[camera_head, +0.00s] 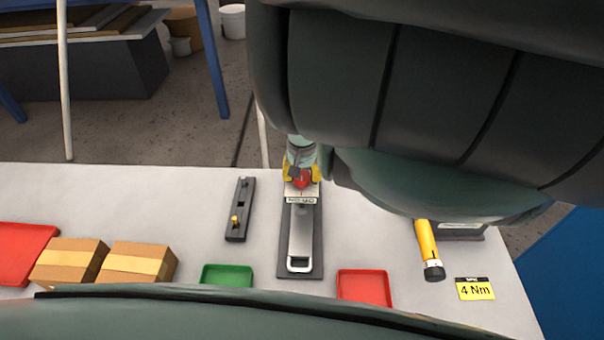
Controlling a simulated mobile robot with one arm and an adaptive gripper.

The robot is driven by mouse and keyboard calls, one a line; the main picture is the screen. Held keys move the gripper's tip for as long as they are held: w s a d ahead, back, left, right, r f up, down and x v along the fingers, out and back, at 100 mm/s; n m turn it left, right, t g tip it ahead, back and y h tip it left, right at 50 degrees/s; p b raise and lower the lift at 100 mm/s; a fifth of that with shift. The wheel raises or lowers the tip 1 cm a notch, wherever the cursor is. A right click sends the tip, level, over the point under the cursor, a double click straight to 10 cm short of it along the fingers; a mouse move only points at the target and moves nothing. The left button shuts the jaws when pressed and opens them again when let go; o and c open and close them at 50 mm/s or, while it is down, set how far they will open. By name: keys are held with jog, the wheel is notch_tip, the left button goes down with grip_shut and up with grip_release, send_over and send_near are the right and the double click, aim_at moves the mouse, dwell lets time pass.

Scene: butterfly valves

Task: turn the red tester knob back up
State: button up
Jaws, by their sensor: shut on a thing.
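The red tester knob (301,179) sits at the far end of a grey tester (302,228) on the light table. The tester has a white label strip just in front of the knob and a pale handle at its near end. My gripper (301,172), with yellow fingertips, is shut on the red knob, one finger on its left and one on its right. The fingers and wrist hide part of the knob, so I cannot tell its exact turn angle.
A dark fixture with a brass part (239,210) lies left of the tester. A green tray (227,275) and a red tray (364,287) flank its near end. Two cardboard boxes (138,263) stand left. A yellow-handled tool (428,248) and a "4 Nm" card (475,289) lie right.

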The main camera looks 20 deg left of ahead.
jog(key=c, duration=0.4)
jog(key=shift+n+b, duration=0.3)
jog(key=n+b, duration=0.1)
jog(key=n, duration=0.1)
jog(key=shift+f+n+b, duration=0.15)
jog(key=shift+n+b, duration=0.25)
jog(key=n+b, duration=0.1)
jog(key=n, duration=0.2)
jog(key=shift+n+b, duration=0.3)
jog(key=n+b, duration=0.1)
jog(key=n, duration=0.4)
jog(key=shift+s+a, duration=0.1)
jog(key=shift+a, duration=0.05)
jog(key=n+b, duration=0.1)
jog(key=n, duration=0.4)
jog(key=shift+s+n, duration=0.1)
jog(key=shift+n, duration=0.3)
